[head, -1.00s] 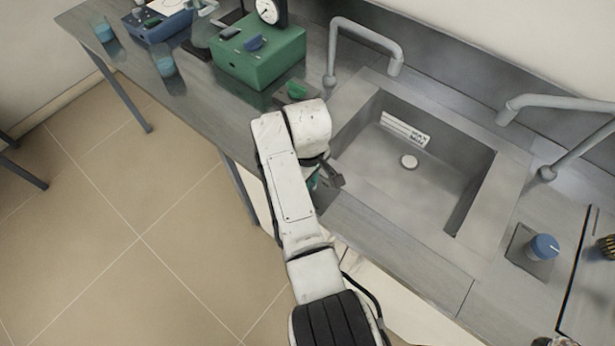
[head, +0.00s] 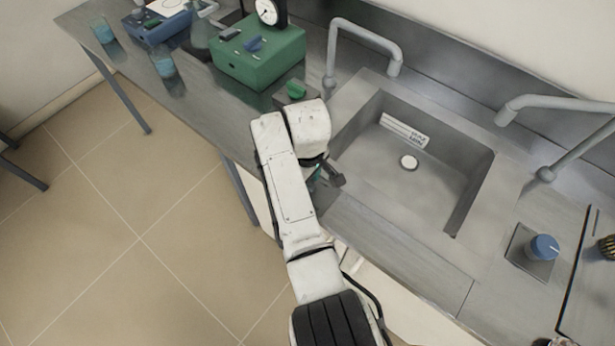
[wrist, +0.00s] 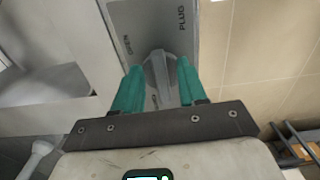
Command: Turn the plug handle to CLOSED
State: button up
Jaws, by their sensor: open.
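The plug handle (wrist: 158,62) is a grey knob with a raised grip on a grey panel (wrist: 150,18) in the wrist view. The panel reads PLUG, with OPEN to the left of the handle; another marking near the fingers is too hidden to read. My gripper (wrist: 159,72) is open, with one teal finger on each side of the handle's grip. I cannot tell whether either finger touches it. In the head view my arm hides the handle, and only a bit of my gripper (head: 316,174) shows by the counter's front edge.
A sink (head: 440,180) with a round white drain plug (head: 408,162) is right of my arm. A tap (head: 365,35) stands behind it. A green box (head: 258,60) and a blue-topped knob (head: 543,247) are on the counter.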

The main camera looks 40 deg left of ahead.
notch_tip(320, 180, up, 11)
jog(key=shift+b, duration=0.45)
jog(key=shift+f, duration=0.15)
dwell(0.6)
